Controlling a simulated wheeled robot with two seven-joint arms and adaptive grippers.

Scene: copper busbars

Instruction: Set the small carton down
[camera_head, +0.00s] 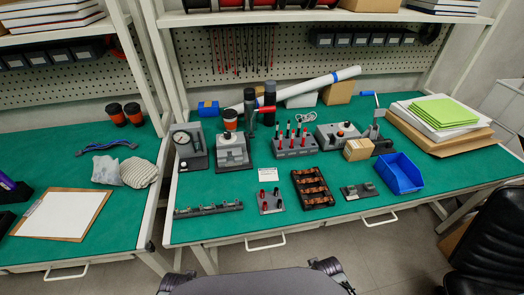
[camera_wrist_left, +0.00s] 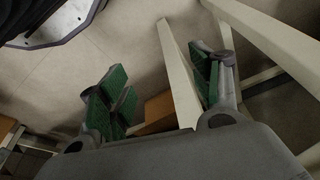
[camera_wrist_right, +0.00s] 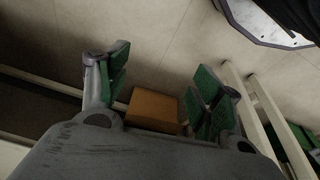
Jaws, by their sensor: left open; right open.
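A small brown carton (camera_head: 358,149) sits on the right part of the green bench top (camera_head: 240,184), in front of a grey device with a red button and left of the blue bin. Its underside is hidden, so I cannot tell exactly what it rests on. My left gripper (camera_wrist_left: 158,86) is open and empty in the left wrist view, with bare floor and bench legs beyond its green pads. My right gripper (camera_wrist_right: 163,78) is open and empty in the right wrist view, over the floor. Neither gripper shows in the head view; both are away from the carton.
A blue bin (camera_head: 401,174) stands right of the carton. A dark tray with copper-coloured bars (camera_head: 312,188) lies near the front edge, beside small fixtures. Grey devices and a red-handled tool rack (camera_head: 296,146) stand behind. A black chair (camera_head: 492,240) is at the right.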

